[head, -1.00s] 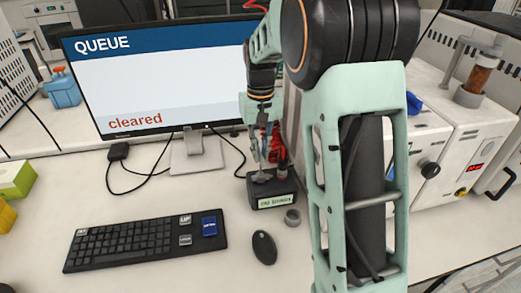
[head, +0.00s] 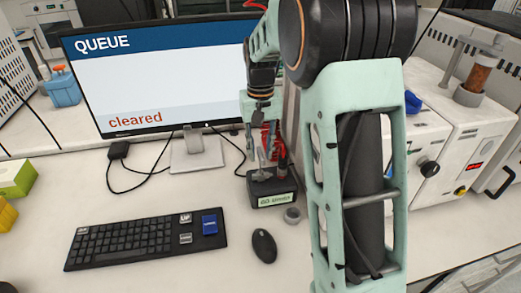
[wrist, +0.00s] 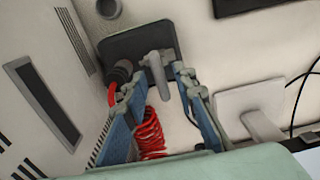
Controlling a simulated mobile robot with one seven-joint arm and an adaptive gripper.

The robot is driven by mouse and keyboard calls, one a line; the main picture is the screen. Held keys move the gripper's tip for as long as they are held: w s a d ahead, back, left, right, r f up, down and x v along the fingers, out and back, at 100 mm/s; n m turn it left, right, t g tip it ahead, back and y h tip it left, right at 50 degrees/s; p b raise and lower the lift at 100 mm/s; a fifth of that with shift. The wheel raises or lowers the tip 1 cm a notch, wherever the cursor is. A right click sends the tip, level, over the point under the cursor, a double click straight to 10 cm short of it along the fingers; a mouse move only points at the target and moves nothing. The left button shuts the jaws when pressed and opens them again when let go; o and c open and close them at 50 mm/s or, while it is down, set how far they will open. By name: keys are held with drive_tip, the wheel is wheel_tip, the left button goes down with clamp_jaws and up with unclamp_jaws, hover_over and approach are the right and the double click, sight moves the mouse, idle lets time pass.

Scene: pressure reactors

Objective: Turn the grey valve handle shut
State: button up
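The grey valve handle (wrist: 161,73) is a small lever on top of a black box (wrist: 118,46). In the head view the box (head: 271,199) stands on the bench right of the monitor, with a pale label on its front. My gripper (wrist: 156,84) is open above the box, its two blue-grey fingers spread on either side of the handle. I cannot tell whether either finger touches it. In the head view my gripper (head: 261,150) points down over the box and partly covers the handle.
A red coiled hose (wrist: 150,135) runs beside the box. A grey ring (head: 292,215) and a mouse (head: 264,246) lie in front of it. The monitor (head: 165,75) stands to the left and white reactor units (head: 455,150) stand to the right.

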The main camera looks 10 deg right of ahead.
sight(261, 153)
wheel_tip(261, 153, up, 12)
idle(0.7)
